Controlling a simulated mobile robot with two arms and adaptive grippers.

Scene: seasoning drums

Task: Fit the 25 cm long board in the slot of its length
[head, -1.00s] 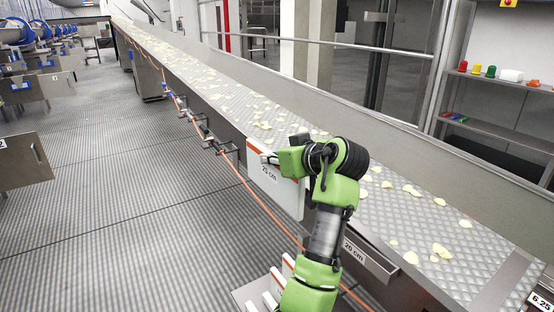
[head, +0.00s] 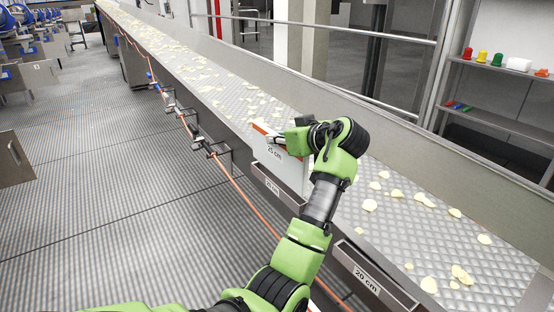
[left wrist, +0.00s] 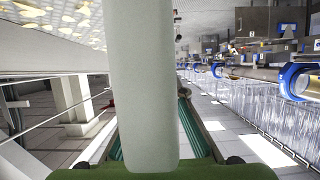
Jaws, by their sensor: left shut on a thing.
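The white board (head: 292,172) with an orange top edge and a "25 cm" label is held upright at the near side of the conveyor. My left gripper (head: 284,139) is shut on its top edge. A slot holder (head: 277,189) with a label too small to read for sure is directly below the board. I cannot tell whether the board's lower edge is inside it. A second slot holder, labelled "20 cm" (head: 368,282), is nearer and to the right. In the left wrist view the board (left wrist: 144,85) fills the middle as a pale upright slab. My right gripper is not in view.
The conveyor (head: 375,235) with scattered chips runs from lower right to far upper left. An orange cable (head: 245,200) and brackets (head: 218,152) run along its side. A shelf (head: 500,70) with coloured items stands at upper right.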

